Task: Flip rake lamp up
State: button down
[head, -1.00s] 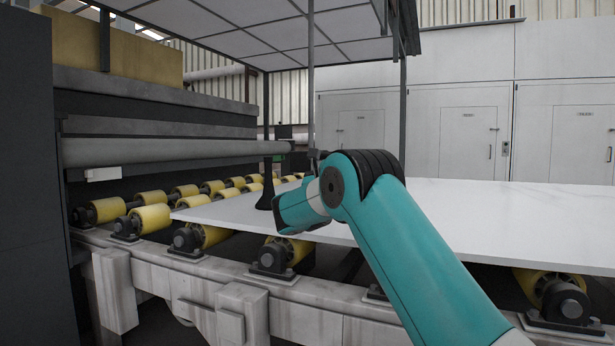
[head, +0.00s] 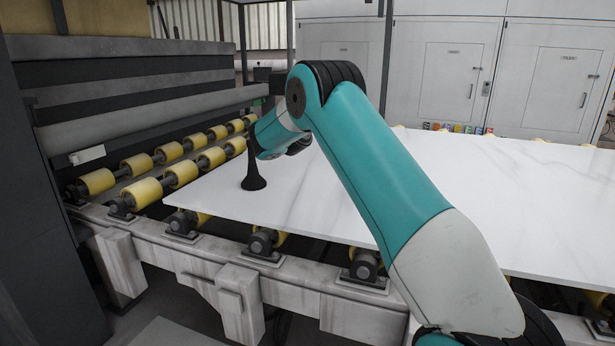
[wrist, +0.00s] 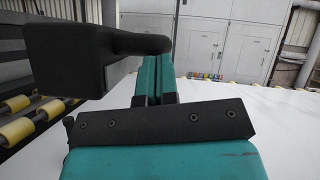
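A black stand with a flared foot (head: 254,178) stands upright on the white slab, left of my arm in the head view. It is probably part of the rake lamp. In the wrist view, a large black box-shaped head (wrist: 68,58) with a rounded bar reaching right is close to the camera, probably the lamp head. My gripper (wrist: 158,62) shows as two teal fingers set close together, just below and behind that bar. They look shut, with nothing visible between them. Whether they touch the bar is unclear. In the head view my arm hides the fingertips.
The white slab (head: 330,205) lies on a conveyor with yellow rollers (head: 180,172). A dark machine with a long grey cylinder (head: 150,118) borders the left. Small coloured items (head: 458,128) line the slab's far edge. White cabinets (head: 455,75) stand behind. The slab's right side is clear.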

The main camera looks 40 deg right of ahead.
notch_tip(320, 180, up, 17)
jog(key=p, duration=1.6)
jog(key=shift+r, duration=0.25)
jog(key=b+v, duration=1)
jog(key=shift+f, duration=0.45)
jog(key=shift+w, duration=0.1)
